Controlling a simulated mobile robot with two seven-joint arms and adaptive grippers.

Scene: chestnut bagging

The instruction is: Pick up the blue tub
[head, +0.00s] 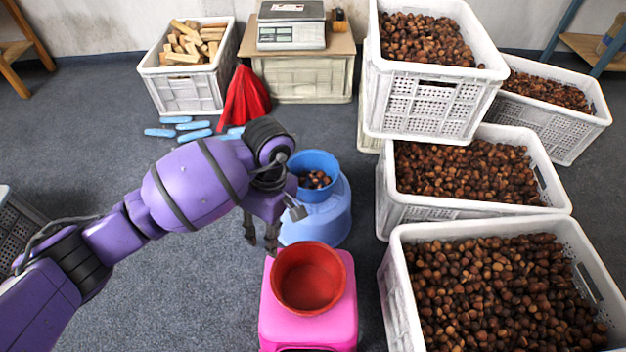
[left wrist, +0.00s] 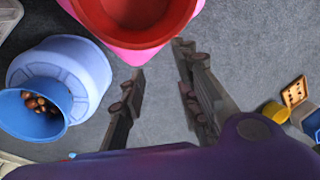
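The blue tub (head: 316,162) stands upright on a pale blue rounded base (head: 325,218) and holds some chestnuts. It also shows in the left wrist view (left wrist: 30,122), at the left. My left gripper (head: 261,240) hangs with its fingers down, left of the pale blue base in the head view, apart from the tub. In the left wrist view its two fingers (left wrist: 160,62) are spread with only grey floor between them. Part of the tub's left side is behind my wrist in the head view. My right gripper is not in view.
A red bowl (head: 308,277) sits on a pink stool (head: 309,329) just in front. White crates of chestnuts (head: 400,292) stand stacked on the right. A scale (head: 291,34), a wood-block crate (head: 181,92) and a red cloth (head: 244,97) are at the back.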

